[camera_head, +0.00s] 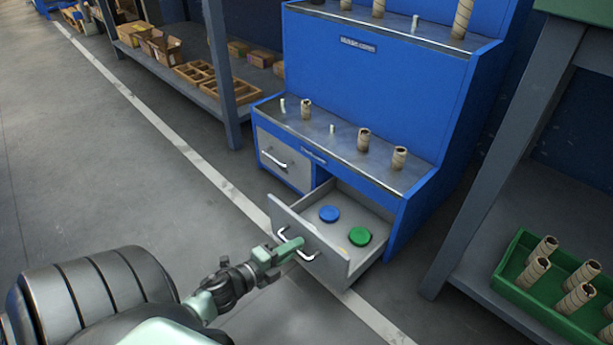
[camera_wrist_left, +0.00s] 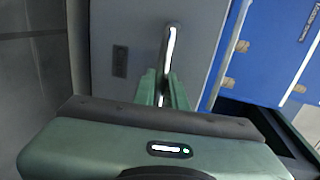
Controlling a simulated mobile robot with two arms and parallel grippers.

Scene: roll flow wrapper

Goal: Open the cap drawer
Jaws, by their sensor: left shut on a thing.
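The cap drawer (camera_head: 310,238) is the right-hand grey drawer of the blue cabinet, and it stands pulled out. A blue cap (camera_head: 329,213) and a green cap (camera_head: 360,236) lie inside it. My left gripper (camera_head: 291,246) is at the drawer front, shut on its light metal handle (camera_head: 309,257), and covers the handle's middle. In the left wrist view the handle (camera_wrist_left: 171,40) runs between the fingers of my left gripper (camera_wrist_left: 162,88), against the grey drawer front (camera_wrist_left: 120,35). My right gripper is not in view.
The blue cabinet (camera_head: 370,75) carries cardboard tubes on its ledges. A closed grey drawer (camera_head: 283,160) is left of the open one. A green crate of tubes (camera_head: 510,278) sits on a low shelf at right. Open floor (camera_head: 130,190) lies to the left.

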